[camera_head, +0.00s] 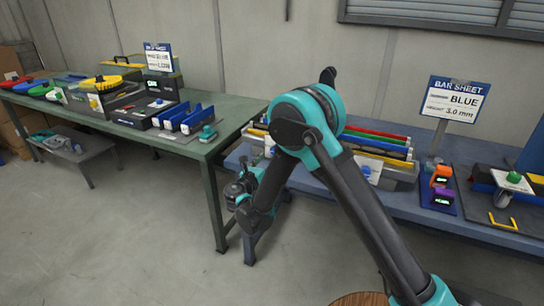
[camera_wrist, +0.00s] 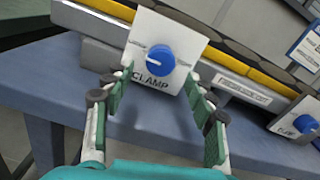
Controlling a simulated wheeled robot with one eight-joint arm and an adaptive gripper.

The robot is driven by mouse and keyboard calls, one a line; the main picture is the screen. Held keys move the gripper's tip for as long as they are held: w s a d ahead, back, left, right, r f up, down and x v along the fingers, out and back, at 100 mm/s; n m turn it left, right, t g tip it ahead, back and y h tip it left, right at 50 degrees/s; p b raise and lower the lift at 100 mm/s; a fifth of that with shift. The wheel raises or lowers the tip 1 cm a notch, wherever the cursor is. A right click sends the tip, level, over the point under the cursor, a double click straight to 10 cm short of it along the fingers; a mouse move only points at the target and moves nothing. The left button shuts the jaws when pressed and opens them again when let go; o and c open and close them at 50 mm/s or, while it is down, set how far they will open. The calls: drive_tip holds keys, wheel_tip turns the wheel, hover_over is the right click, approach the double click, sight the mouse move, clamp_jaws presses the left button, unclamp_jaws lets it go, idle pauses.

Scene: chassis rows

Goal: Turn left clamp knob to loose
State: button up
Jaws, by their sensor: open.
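The left clamp knob (camera_wrist: 160,59) is a round blue dial with a white pointer line on a tilted white plate (camera_wrist: 186,27) marked CLAMP. The pointer points left and slightly down in the wrist view. My gripper (camera_wrist: 158,92) is open and empty. Its green-padded fingers lie on either side below the knob, apart from it. In the head view my gripper (camera_head: 241,190) hangs in front of the blue bench, and my arm hides part of the fixture. A second blue clamp knob (camera_wrist: 305,123) is at the right edge of the wrist view.
The blue bench (camera_head: 420,206) carries a rack with coloured bars (camera_head: 378,138), a sign reading BLUE 3.0 mm (camera_head: 453,100) and small devices at the right. A green table (camera_head: 215,141) with tools stands to the left. The floor between is clear.

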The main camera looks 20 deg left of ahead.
drive_tip(key=s, duration=0.8)
drive_tip(key=shift+a, duration=0.35)
